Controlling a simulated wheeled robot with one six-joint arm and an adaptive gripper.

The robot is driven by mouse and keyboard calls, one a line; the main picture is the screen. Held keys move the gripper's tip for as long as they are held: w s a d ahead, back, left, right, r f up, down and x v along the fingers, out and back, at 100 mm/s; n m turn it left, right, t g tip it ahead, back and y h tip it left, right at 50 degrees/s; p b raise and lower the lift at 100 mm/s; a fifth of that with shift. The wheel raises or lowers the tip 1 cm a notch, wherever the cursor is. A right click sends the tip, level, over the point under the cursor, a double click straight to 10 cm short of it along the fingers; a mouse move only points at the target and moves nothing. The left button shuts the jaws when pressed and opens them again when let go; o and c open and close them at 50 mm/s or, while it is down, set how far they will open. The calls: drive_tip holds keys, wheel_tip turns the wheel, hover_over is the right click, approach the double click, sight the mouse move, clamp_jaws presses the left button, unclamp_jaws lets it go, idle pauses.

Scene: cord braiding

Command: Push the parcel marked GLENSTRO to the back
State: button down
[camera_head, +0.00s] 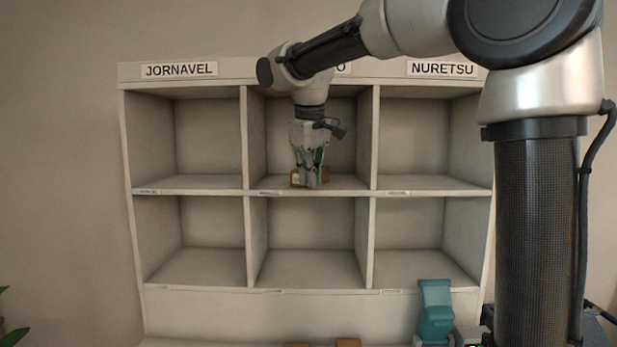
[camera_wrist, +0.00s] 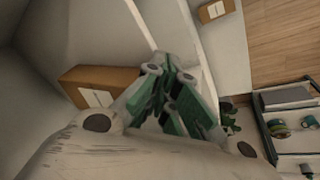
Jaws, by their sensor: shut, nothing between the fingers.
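A small brown parcel (camera_head: 296,180) with a white label sits in the upper middle compartment near its front edge. It also shows in the wrist view (camera_wrist: 84,80), left of the fingers; the label's writing is too small to read. The sign above the middle column is mostly hidden by my arm; only a final O shows. My gripper (camera_head: 312,184) is shut and empty. It points down in front of the parcel and hides its middle part in the head view. In the wrist view the green fingertips (camera_wrist: 172,72) are close to the parcel's right end; I cannot tell whether they touch.
The white shelf (camera_head: 247,140) has two rows of three compartments; the others look empty. Signs read JORNAVEL (camera_head: 180,70) and NURETSU (camera_head: 442,69). Dividers stand on both sides of my gripper. A teal object (camera_head: 435,308) and brown boxes (camera_head: 348,342) are below the shelf.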

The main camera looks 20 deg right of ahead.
drive_tip(key=shift+w+d, duration=0.2)
drive_tip(key=shift+w, duration=0.45)
drive_tip(key=shift+w+d, duration=0.2)
drive_tip(key=shift+w, duration=0.45)
drive_tip(key=shift+w+r, duration=0.15)
drive_tip(key=shift+r, duration=0.05)
drive_tip(key=shift+d, duration=0.1)
